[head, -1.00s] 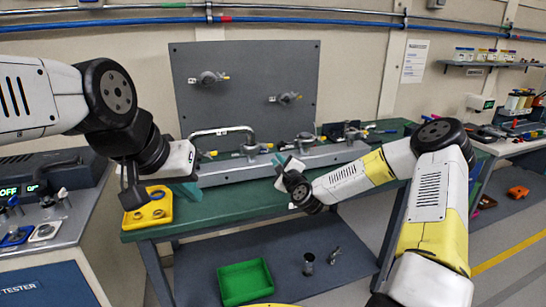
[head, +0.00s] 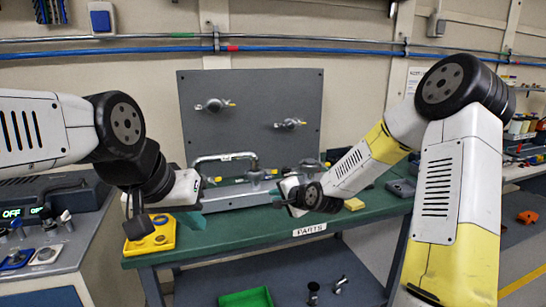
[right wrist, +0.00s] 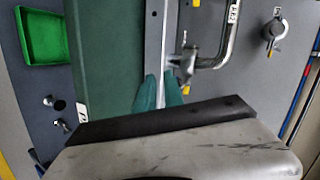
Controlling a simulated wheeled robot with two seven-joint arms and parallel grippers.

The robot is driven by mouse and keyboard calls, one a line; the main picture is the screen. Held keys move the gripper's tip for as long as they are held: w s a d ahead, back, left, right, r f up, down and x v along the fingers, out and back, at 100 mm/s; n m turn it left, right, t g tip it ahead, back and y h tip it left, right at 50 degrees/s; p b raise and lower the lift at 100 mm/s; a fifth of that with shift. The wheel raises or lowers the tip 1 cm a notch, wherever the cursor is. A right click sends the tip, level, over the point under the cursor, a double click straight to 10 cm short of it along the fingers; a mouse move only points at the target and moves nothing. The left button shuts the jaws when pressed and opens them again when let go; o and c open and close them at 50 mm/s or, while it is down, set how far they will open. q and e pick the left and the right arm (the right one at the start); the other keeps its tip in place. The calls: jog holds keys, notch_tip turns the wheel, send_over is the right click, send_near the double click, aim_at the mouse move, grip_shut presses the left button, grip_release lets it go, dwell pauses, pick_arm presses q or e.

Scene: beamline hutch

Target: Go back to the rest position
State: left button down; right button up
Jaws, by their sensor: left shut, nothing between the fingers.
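My left gripper (head: 194,219) hangs at the left end of the green bench (head: 270,231), close to the yellow tray (head: 163,236) in the head view. Its teal fingers are shut with nothing in them. My right arm comes in from the right, and its hand is above the bench near the grey rail (head: 235,200); its fingers are mostly hidden in the head view.
A grey panel (head: 250,120) with two valves stands behind the bench. A bent pipe handle (head: 225,157) rises over the rail. A yellow block (head: 354,204) lies on the bench. A green bin (head: 246,298) sits on the lower shelf. A tester (head: 45,225) stands left.

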jog(key=s+d+r+n+g+h, duration=0.1)
jog(key=s+d+r+n, duration=0.2)
jog(key=s, duration=0.8)
jog(key=s+d+r+n+g+h, duration=0.1)
jog(key=s+d+r+n, duration=0.3)
jog(key=s, duration=0.7)
jog(key=s+d+r+n+g+h, duration=0.2)
jog(key=s+d+r, duration=0.4)
jog(key=s, duration=0.5)
jog(key=shift+s+r+n+g, duration=0.2)
jog(key=shift+r+n+g, duration=0.3)
jog(key=shift+r+n, duration=0.2)
